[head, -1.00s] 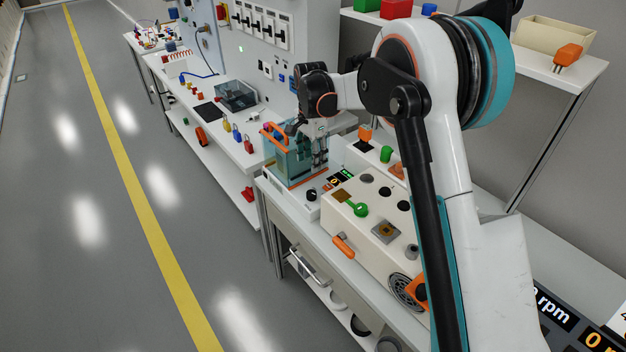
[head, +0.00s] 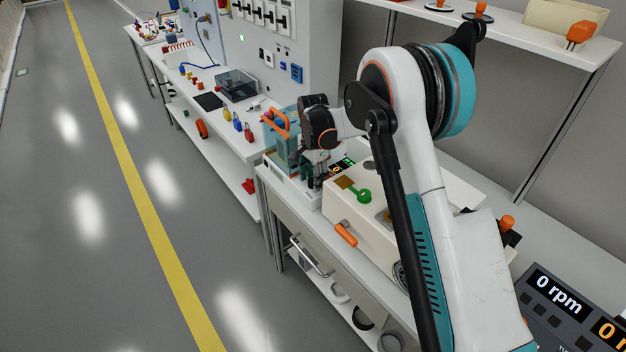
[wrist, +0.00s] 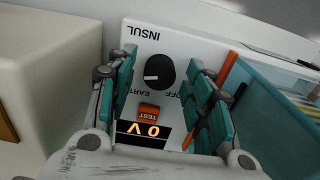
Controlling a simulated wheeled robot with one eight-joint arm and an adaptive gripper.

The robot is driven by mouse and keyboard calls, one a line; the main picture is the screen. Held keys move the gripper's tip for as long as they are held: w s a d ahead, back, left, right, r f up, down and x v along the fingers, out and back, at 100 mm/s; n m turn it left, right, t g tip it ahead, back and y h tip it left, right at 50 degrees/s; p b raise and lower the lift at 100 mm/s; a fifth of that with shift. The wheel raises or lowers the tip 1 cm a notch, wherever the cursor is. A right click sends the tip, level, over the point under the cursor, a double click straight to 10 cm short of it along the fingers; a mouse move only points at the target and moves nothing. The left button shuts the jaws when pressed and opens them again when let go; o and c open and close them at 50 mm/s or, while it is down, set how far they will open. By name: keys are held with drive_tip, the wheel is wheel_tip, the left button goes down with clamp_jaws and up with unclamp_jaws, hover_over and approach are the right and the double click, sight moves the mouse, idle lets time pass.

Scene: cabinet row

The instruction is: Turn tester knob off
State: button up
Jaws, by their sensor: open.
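The tester is a white panel (wrist: 190,50) with a round black knob (wrist: 160,72) in the wrist view. A white mark on the knob points to the left of the picture. The labels INSUL, EARTH and OFF stand around it, with OFF at the lower right. An orange TEST button (wrist: 148,112) and a display reading 0 V (wrist: 137,130) lie below. My gripper (wrist: 162,68) is open, one finger on each side of the knob, with gaps visible. In the head view my gripper (head: 316,178) is over the tester and hides the knob.
A cream box (head: 440,185) with a green knob (head: 363,196) stands close to the right of my gripper. A teal case (head: 283,150) with an orange handle stands close to its left. In the wrist view they flank the fingers closely.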

drive_tip(key=c, duration=1)
drive_tip(key=shift+c, duration=0.2)
